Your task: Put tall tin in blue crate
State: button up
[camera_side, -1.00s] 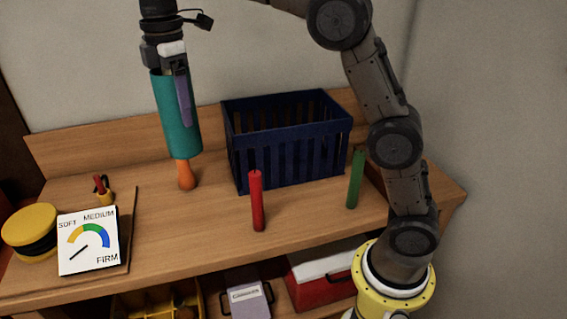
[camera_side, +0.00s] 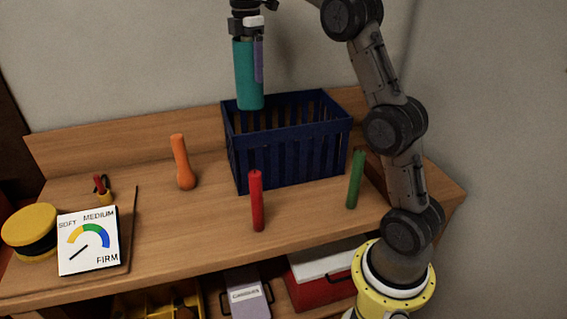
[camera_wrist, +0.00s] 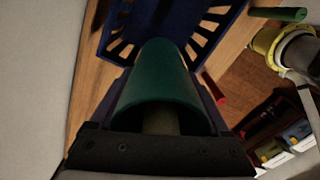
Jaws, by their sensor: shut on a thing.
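The tall tin (camera_side: 248,78) is a teal cylinder held upright in my gripper (camera_side: 259,60), which is shut on it. In the side view the tin's bottom overlaps the upper left part of the blue crate (camera_side: 290,156), at about rim height in the picture; I cannot tell how far it is inside the rim. In the wrist view the tin (camera_wrist: 155,80) fills the middle between the fingers and hides part of the crate (camera_wrist: 190,20) behind it. The crate is slatted and stands at the back of the bench; its floor is mostly hidden in the side view.
A red stick (camera_side: 257,202) stands in front of the crate and a green stick (camera_side: 355,180) to its right. An orange pin-shaped thing (camera_side: 182,165) stands to the left. A dial card (camera_side: 89,241) and a yellow-black round thing (camera_side: 30,230) are at the left front.

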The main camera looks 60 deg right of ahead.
jog(key=shift+s+d, duration=0.2)
jog(key=shift+d, duration=0.3)
jog(key=shift+s+d, duration=0.15)
jog(key=shift+d, duration=0.35)
jog(key=shift+s+d+f, duration=0.1)
jog(key=shift+d+f, duration=0.05)
jog(key=shift+d, duration=0.05)
notch_tip(320, 180, down, 21)
jog(key=o, duration=1.2)
jog(key=shift+o, duration=0.2)
